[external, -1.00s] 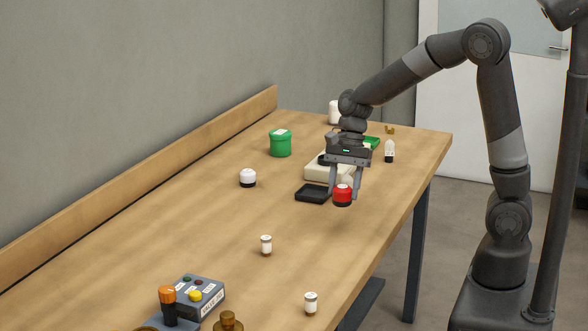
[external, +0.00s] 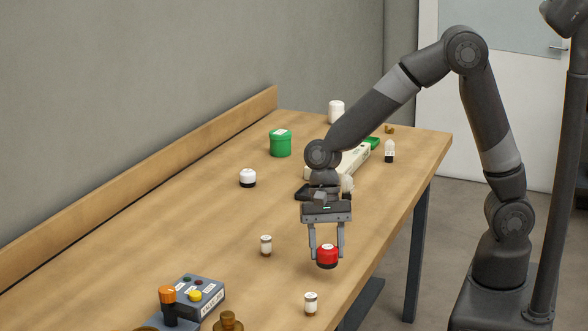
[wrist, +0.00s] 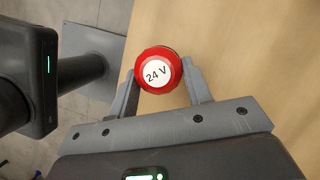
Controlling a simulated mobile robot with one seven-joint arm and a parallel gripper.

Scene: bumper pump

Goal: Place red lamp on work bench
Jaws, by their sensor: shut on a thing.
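The red lamp (external: 327,256) has a dark base and a white top label. In the wrist view the lamp (wrist: 158,70) shows "24 V" on that label. My gripper (external: 326,250) is shut on the lamp, one finger on each side. The lamp appears upright near the front edge of the wooden work bench (external: 215,215). I cannot tell for sure whether its base touches the bench top or hangs slightly above it.
Small white-capped bottles stand left (external: 266,245) and below (external: 310,303) the lamp. A control box (external: 200,296) with buttons is at the near left. A white lamp (external: 247,178), a green tub (external: 280,143) and a black tray (external: 303,192) are farther back. Bench space left of centre is clear.

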